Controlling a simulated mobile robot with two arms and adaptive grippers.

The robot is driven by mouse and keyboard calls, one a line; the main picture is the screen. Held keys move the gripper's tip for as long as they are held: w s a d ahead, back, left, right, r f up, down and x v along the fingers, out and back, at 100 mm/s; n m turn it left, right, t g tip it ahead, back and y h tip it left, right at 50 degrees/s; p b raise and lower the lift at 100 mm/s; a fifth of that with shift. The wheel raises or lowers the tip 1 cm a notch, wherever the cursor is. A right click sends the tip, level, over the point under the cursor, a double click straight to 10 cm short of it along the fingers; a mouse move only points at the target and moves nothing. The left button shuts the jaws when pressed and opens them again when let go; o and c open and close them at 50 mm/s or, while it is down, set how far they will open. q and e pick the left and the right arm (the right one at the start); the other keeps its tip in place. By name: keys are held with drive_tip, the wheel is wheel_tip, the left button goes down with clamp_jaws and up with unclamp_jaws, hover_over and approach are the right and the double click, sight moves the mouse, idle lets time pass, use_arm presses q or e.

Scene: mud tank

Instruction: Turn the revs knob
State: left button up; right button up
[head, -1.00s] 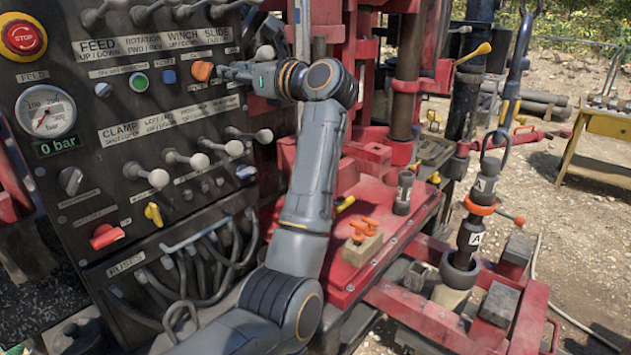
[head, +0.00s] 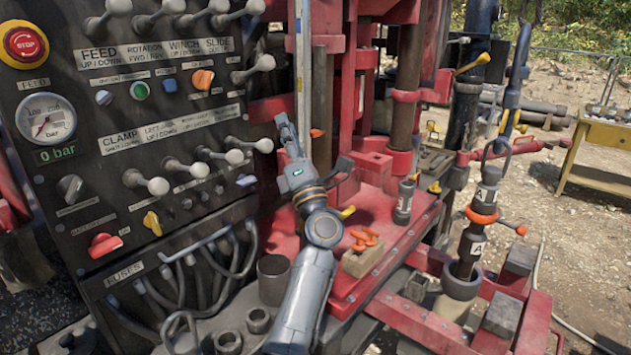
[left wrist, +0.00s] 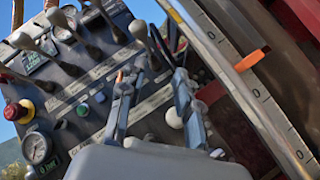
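The control panel (head: 130,120) carries several small knobs. I cannot read which one is labelled revs. An orange knob (head: 203,79) sits at the right of the upper row. A grey knob (head: 70,186) is below the pressure gauge, with a red knob (head: 104,245) and a yellow knob (head: 152,223) lower down. My left gripper (head: 287,135) is empty, right of the panel and clear of the knobs. In the left wrist view its two fingers (left wrist: 154,78) are spread, facing the panel. My right gripper is not in view.
Several ball-ended levers (head: 262,62) stick out from the panel near my left gripper. A red stop button (head: 25,43) is at top left. The red rig deck (head: 375,270) holds an orange-handled block (head: 362,255). A metal mast rail (head: 303,70) stands behind the gripper.

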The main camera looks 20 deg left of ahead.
use_arm(q)
drive_tip(key=w+d+f+m+t+h, duration=0.1)
drive_tip(key=d+f+m+t+h, duration=0.3)
drive_tip(key=f+m+h, duration=0.7)
drive_tip(key=shift+w+d+m, duration=0.15)
drive_tip(key=shift+d+m, duration=0.55)
drive_tip(key=shift+m, duration=0.3)
